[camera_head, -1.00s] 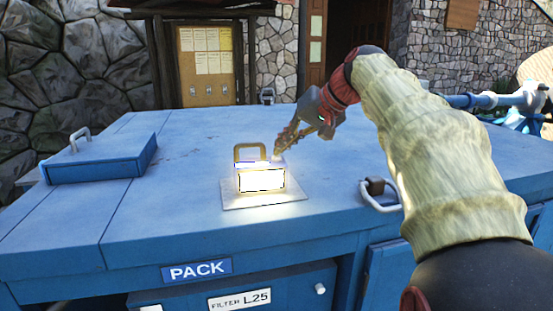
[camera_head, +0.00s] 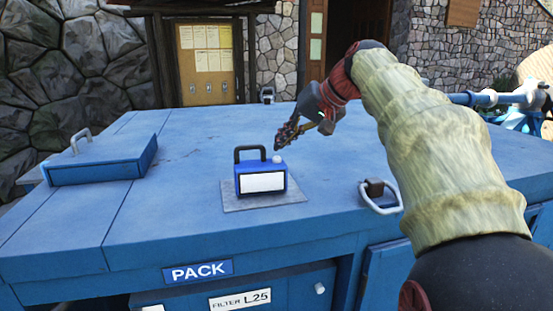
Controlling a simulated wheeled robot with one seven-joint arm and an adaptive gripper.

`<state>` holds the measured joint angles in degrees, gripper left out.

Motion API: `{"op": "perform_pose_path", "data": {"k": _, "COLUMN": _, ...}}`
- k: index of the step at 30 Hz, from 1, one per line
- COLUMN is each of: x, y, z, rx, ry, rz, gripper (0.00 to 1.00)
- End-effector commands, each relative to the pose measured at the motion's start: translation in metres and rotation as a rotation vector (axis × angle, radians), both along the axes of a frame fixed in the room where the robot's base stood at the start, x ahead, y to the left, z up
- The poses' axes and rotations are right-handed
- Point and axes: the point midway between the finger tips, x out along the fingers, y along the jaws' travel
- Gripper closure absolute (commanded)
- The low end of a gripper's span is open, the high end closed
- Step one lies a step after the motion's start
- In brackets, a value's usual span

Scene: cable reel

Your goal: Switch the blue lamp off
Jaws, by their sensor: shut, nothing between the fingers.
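The blue lamp (camera_head: 262,183) stands upright on a grey square plate (camera_head: 232,203) on the blue bench top. My arm reaches in from the right.
The blue bench top (camera_head: 190,160) is mostly clear around the lamp. A blue lidded box with a handle (camera_head: 100,161) lies at the left. A metal latch loop (camera_head: 381,202) sits near the front right edge. A stone wall and notice board (camera_head: 206,65) stand behind.

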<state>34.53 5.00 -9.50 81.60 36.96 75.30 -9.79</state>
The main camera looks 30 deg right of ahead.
Motion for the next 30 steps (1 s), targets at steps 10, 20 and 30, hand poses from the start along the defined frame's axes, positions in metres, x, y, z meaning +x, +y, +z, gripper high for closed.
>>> {"op": "perform_pose_path", "data": {"k": 10, "x": 0.0, "y": 0.0, "z": 0.023, "rx": 0.0, "ry": 0.0, "rz": 0.0, "gripper": 1.0}}
{"op": "perform_pose_path", "data": {"k": 20, "x": 0.0, "y": 0.0, "z": 0.052, "rx": 0.0, "ry": 0.0, "rz": 0.0, "gripper": 1.0}}
{"op": "perform_pose_path", "data": {"k": 30, "x": 0.0, "y": 0.0, "z": 0.06, "rx": 0.001, "ry": 0.0, "rz": -0.001, "gripper": 1.0}}
